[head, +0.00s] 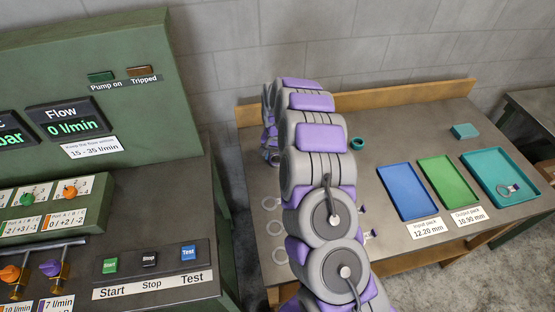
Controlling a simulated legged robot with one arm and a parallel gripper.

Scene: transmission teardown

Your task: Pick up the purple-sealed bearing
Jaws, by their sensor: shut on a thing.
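My gripper (271,157) shows small at the far left of the workbench, low over its top and partly behind my own arm. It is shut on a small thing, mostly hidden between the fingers. I cannot tell from this view whether that is the purple-sealed bearing, and I see no such bearing clearly elsewhere. My arm covers the middle of the bench.
The bench (395,150) holds a blue tray (407,191), a green tray (447,181) and a teal tray (502,178) with a small part inside. A teal ring (357,143) and pale rings (278,228) lie near my arm. A green test stand (90,75) is left.

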